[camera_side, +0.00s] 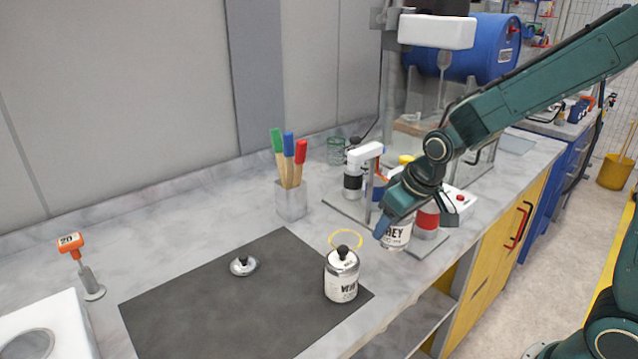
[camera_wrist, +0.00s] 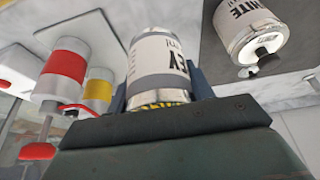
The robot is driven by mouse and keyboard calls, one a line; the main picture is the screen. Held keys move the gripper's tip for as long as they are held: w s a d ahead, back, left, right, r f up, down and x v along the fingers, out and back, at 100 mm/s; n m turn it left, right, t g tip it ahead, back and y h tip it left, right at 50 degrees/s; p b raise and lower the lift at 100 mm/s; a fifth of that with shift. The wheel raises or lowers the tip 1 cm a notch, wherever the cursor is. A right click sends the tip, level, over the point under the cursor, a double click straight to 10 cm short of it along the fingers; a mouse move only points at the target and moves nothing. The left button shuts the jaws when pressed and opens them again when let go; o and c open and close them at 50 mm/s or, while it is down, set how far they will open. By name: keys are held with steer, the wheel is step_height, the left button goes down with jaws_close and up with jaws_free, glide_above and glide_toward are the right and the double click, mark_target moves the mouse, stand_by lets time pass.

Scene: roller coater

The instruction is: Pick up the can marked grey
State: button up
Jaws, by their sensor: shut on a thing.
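The grey can (camera_side: 397,238) is a metal can with a white label, its lettering partly showing as "EY". In the side view it is beside the front edge of the can rack, under my gripper (camera_side: 391,218). The wrist view shows the can (camera_wrist: 160,55) upside down in the picture, between the two dark fingers of my gripper (camera_wrist: 160,88). The fingers are shut on its sides. My gripper hides part of the can's top in the side view. I cannot tell whether its base touches the counter.
A white-labelled can (camera_side: 341,285) with a black knob stands on the dark mat (camera_side: 190,310); the wrist view reads "WHITE" on it (camera_wrist: 243,22). A knobbed lid (camera_side: 243,266) lies on the mat. A metal holder (camera_side: 290,203) with coloured handles stands behind. A red-banded can (camera_side: 427,220) is close right.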

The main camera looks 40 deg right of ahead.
steer(key=shift+s+r, duration=0.25)
steer(key=shift+s, duration=0.25)
steer(key=shift+r, duration=0.1)
stand_by(0.3)
